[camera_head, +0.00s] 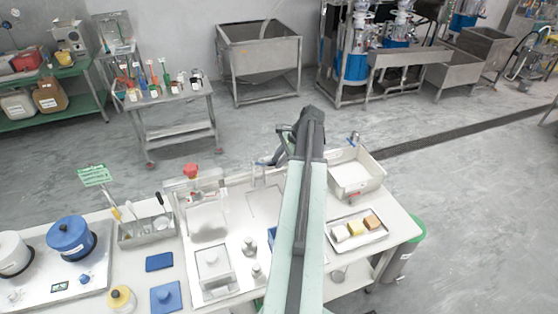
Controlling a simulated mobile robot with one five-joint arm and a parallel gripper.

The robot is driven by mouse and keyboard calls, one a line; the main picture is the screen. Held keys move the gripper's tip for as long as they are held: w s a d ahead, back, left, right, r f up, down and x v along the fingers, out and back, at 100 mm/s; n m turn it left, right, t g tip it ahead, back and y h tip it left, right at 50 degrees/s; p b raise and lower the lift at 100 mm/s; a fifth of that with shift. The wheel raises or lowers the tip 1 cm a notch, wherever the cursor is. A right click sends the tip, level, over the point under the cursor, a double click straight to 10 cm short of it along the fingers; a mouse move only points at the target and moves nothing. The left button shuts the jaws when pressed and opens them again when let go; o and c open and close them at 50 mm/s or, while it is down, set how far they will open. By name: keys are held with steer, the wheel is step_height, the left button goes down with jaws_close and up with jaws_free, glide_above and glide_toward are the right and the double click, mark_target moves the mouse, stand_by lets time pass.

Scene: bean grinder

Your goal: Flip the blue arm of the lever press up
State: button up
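My arm stretches from the bottom centre up over the white table, and its dark end with my gripper (285,132) is beyond the table's far edge in the picture. The fingertips are small and dark, and I cannot tell if they are open. A slim blue-grey piece (268,161) shows just below and left of my gripper, above a small upright post; it may be the blue arm of the lever press, but I cannot tell, nor whether it touches my gripper. A blue patch (271,236) peeks out left of my arm, mostly hidden behind it.
Open floor lies beyond.

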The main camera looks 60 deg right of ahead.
steer(key=s+d, duration=0.4)
steer(key=s, duration=0.7)
steer(key=shift+s+r, duration=0.35)
steer(key=shift+s, duration=0.05)
